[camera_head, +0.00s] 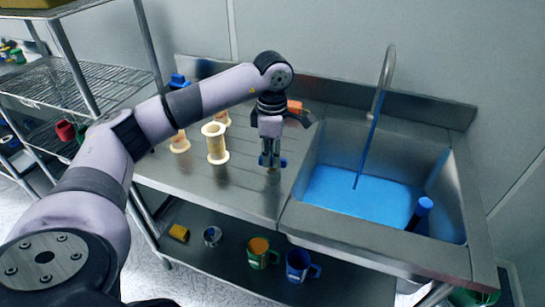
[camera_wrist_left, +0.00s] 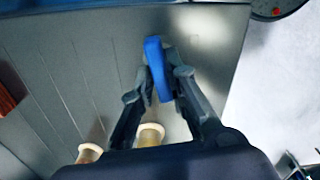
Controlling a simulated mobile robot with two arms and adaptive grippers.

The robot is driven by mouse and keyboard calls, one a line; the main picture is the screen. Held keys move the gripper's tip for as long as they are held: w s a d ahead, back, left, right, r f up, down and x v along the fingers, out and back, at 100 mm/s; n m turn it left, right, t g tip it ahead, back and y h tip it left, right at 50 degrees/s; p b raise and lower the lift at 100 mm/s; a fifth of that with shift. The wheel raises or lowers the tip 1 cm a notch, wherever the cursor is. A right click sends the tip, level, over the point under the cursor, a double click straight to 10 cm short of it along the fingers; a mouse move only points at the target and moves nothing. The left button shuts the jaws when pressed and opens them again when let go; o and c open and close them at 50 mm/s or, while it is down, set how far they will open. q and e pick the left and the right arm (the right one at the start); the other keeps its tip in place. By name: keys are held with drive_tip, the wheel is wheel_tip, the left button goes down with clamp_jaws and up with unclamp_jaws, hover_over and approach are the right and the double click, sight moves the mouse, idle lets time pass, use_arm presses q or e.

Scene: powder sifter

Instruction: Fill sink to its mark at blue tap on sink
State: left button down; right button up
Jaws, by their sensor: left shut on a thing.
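The metal sink (camera_head: 452,200) is on the right of the steel counter and holds blue water (camera_head: 350,190) over its floor. A thin blue stream (camera_head: 366,152) runs into it from the curved metal spout (camera_head: 389,65). A blue-topped dark post (camera_head: 424,206) stands in the sink's right front part. I cannot make out a fill mark. My left gripper (camera_head: 271,160) points down just left of the sink, shut on a blue bar-like part, probably the blue tap handle, which shows between the fingers in the left wrist view (camera_wrist_left: 157,68). My right gripper is not in view.
Several pale spools (camera_head: 216,144) stand on the counter left of my gripper. An orange thing (camera_head: 295,106) lies behind it. Green (camera_head: 262,254) and blue (camera_head: 299,265) mugs sit on the shelf below. A wire rack (camera_head: 75,80) stands at left.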

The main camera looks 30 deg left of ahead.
use_arm(q)
drive_tip(key=shift+m, duration=0.3)
drive_tip(key=c, duration=1.6)
unclamp_jaws()
drive_tip(key=shift+r, duration=0.1)
wheel_tip(320, 180, up, 12)
drive_tip(key=shift+f, duration=0.1)
